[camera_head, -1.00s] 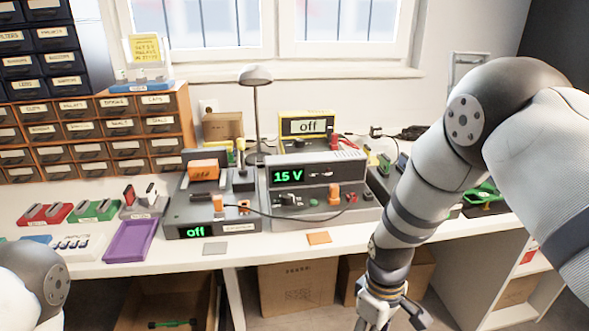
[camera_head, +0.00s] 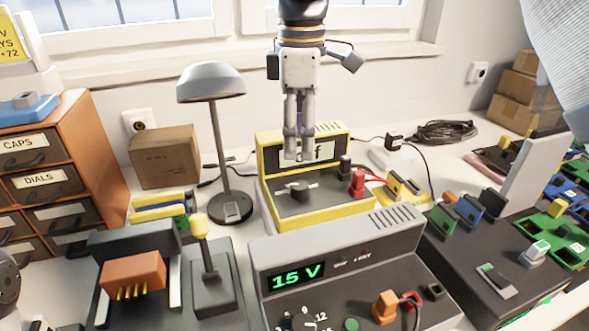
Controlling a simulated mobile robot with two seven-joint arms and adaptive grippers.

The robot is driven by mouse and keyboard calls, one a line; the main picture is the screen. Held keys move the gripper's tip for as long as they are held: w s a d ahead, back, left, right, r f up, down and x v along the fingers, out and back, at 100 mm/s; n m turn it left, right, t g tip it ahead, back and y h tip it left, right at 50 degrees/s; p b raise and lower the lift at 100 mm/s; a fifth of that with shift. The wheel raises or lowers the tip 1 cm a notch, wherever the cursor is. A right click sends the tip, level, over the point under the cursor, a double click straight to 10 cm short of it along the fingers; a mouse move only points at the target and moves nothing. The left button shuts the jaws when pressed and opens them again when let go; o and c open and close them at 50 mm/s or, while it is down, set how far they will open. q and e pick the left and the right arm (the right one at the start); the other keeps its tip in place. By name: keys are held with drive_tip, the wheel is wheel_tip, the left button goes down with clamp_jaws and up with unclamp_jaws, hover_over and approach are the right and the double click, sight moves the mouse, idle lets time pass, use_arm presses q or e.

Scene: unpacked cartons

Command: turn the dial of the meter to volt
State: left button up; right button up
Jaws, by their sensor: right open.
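The yellow meter (camera_head: 318,208) stands on the bench near the middle of the head camera view. Its display reads "off", partly hidden behind my right gripper. Its dial (camera_head: 297,188) is a dark knob with a light bar, on the sloped front below the display. My right gripper (camera_head: 298,156) points straight down above the dial, in front of the display. It is open and empty, its fingers looking narrow from here, and it appears apart from the dial. My left gripper is not in view; only a bit of my left arm shows at the left edge.
A grey power supply (camera_head: 345,262) reading "15 V" stands in front of the meter. A desk lamp (camera_head: 211,80) stands to its left. Red and black plugs (camera_head: 357,183) sit in the meter's right side. A carton (camera_head: 165,157) and orange drawers (camera_head: 80,165) are further left.

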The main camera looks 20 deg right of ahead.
sight(300, 185)
wheel_tip(300, 185, down, 10)
drive_tip(key=shift+r, duration=0.2)
drive_tip(key=shift+c, duration=0.4)
clamp_jaws()
